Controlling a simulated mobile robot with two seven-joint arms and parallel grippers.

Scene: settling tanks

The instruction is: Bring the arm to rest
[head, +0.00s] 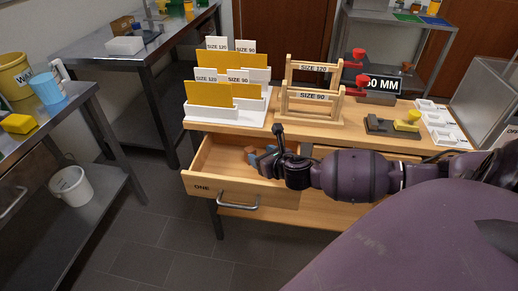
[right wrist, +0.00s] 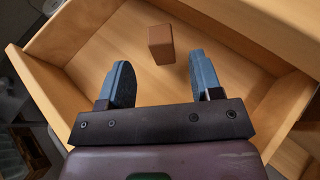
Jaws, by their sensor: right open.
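My right gripper (head: 264,158) is over the open drawer (head: 210,180) marked ONE at the left of the wooden bench. In the right wrist view its two blue-grey fingers (right wrist: 160,82) are wide apart with nothing between them. A brown block (right wrist: 161,44) lies in the drawer beyond the fingertips, apart from them. In the head view only a small part of the block (head: 250,149) shows beside the gripper. My right arm reaches in from the right across the bench front and hides part of it. My left gripper is not in view.
The bench top (head: 340,135) holds file racks with yellow cards (head: 210,92), wooden frames (head: 312,105), red-handled clamps (head: 357,80) and white trays (head: 441,122). A steel table (head: 30,135) stands at left, with a white bucket (head: 70,186) below. The floor between is clear.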

